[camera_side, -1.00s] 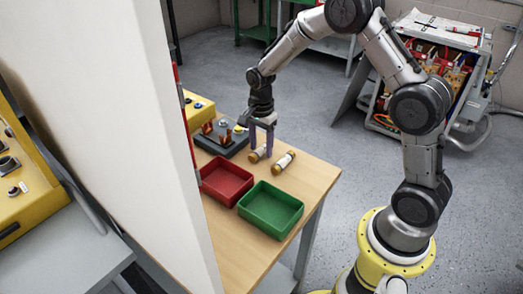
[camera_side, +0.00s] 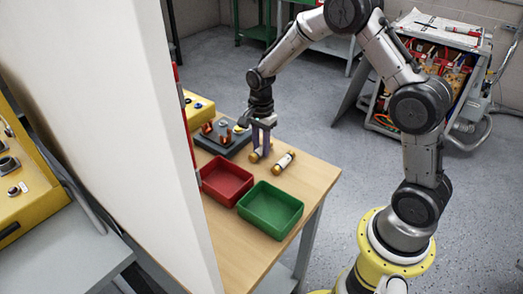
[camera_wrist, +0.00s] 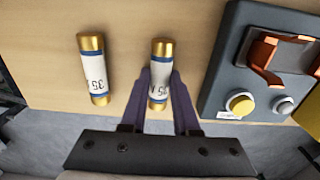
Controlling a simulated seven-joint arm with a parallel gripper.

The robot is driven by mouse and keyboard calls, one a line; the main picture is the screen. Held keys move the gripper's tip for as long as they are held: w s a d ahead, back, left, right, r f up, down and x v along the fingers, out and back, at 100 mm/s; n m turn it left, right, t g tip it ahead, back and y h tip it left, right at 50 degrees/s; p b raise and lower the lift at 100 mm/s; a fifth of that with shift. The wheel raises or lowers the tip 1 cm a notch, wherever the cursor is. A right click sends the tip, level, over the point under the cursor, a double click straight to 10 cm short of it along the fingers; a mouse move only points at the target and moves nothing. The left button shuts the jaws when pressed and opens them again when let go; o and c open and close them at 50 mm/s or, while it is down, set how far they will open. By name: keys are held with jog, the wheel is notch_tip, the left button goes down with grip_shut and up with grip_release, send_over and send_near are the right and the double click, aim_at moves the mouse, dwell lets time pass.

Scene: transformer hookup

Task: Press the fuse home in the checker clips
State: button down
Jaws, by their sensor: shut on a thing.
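My gripper (camera_wrist: 158,88) is shut on a fuse (camera_wrist: 160,70), a white cylinder with gold caps, blue bands and "35 A" lettering. In the side view the held fuse (camera_side: 254,157) shows partly behind the fingers, at or near the tabletop; I cannot tell whether it touches the wood. The checker (camera_side: 222,140) is a dark grey block to the left of my gripper, with upright copper clips (camera_side: 225,137). In the wrist view the checker (camera_wrist: 228,75) is at the right, with one copper clip (camera_wrist: 270,58) mostly in view. No fuse shows in the clips.
A second fuse (camera_side: 284,160) lies on the wooden table (camera_side: 316,172); in the wrist view it is left of the held one. A red tray (camera_side: 226,180) and a green tray (camera_side: 270,209) stand nearer the camera. A white panel (camera_side: 120,120) stands left of the table.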

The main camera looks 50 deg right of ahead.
aim_at(261, 148)
jog(key=shift+r, duration=2.95)
jog(key=shift+s+r+n, duration=0.1)
jog(key=shift+s+n, duration=0.2)
jog(key=shift+n, duration=0.7)
jog(key=w+a+r+n+h, duration=0.1)
jog(key=w+a+r+n, duration=0.1)
jog(key=w+r+n, duration=0.2)
jog(key=w+a+r+n+h, duration=0.1)
jog(key=w+a+r+n, duration=0.2)
jog(key=w+n, duration=0.6)
jog(key=r+n, duration=0.1)
jog(key=n, duration=0.2)
jog(key=shift+w+a, duration=0.15)
jog(key=shift+w, duration=0.15)
jog(key=shift+r, duration=0.15)
